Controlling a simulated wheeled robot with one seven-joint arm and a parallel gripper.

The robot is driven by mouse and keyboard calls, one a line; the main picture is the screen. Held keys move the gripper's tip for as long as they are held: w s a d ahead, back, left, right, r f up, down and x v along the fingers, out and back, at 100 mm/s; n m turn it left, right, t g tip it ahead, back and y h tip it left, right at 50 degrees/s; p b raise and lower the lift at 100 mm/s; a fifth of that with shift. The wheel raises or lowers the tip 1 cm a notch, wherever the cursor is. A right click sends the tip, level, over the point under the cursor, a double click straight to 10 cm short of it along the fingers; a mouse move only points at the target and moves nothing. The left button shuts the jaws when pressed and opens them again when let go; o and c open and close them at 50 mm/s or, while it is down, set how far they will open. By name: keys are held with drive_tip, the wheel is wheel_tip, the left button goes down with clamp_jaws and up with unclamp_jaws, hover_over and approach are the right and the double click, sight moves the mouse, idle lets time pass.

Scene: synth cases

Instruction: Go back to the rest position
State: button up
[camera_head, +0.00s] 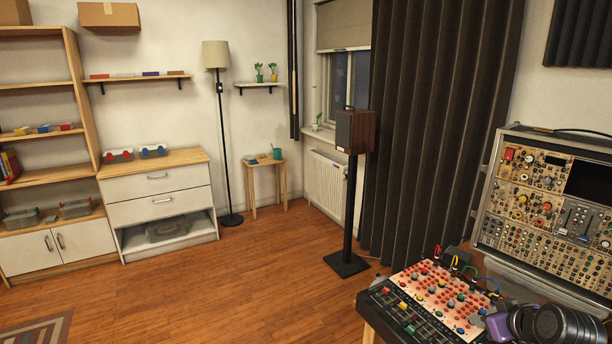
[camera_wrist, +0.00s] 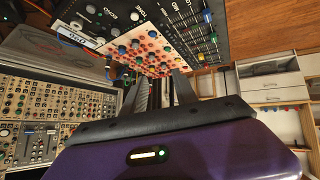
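My gripper (camera_wrist: 161,82) shows in the wrist view, with its purple body across the bottom and two dark fingers standing apart. Nothing shows between the fingers. In the head view, part of my arm with a purple piece is at the lower right corner, beside the synth panel with red-orange face (camera_head: 442,296); the fingertips are not clear there. The same panel shows in the wrist view (camera_wrist: 150,52) beyond the fingers, tilted in the picture. I cannot tell the exact gap between fingers and panel.
A large synth case (camera_head: 545,200) stands open at the right, close to my arm. Patch cables (camera_head: 462,262) rise from the panel. A speaker on a stand (camera_head: 355,132) stands before the dark curtain (camera_head: 440,110). The wooden floor (camera_head: 240,285) is clear at centre left.

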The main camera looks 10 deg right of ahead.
drive_tip(key=s+a+m+t+h, duration=0.35)
drive_tip(key=s+a+t, duration=0.35)
drive_tip(key=s+a, duration=1.05)
drive_tip(key=s+a+r+n+y, duration=0.1)
drive_tip(key=s+a, duration=0.3)
drive_tip(key=s, duration=0.4)
drive_tip(key=s+a+n+g+y, duration=0.1)
drive_tip(key=s+a+y, duration=0.1)
drive_tip(key=s+a, duration=0.3)
drive_tip(key=s+a+r+n+y+b, duration=0.1)
drive_tip(key=s+a, duration=0.4)
drive_tip(key=s, duration=0.7)
drive_tip(key=shift+s+r+y, duration=0.3)
drive_tip(key=shift+r+y, duration=0.05)
drive_tip(key=shift+y, duration=0.5)
idle(0.6)
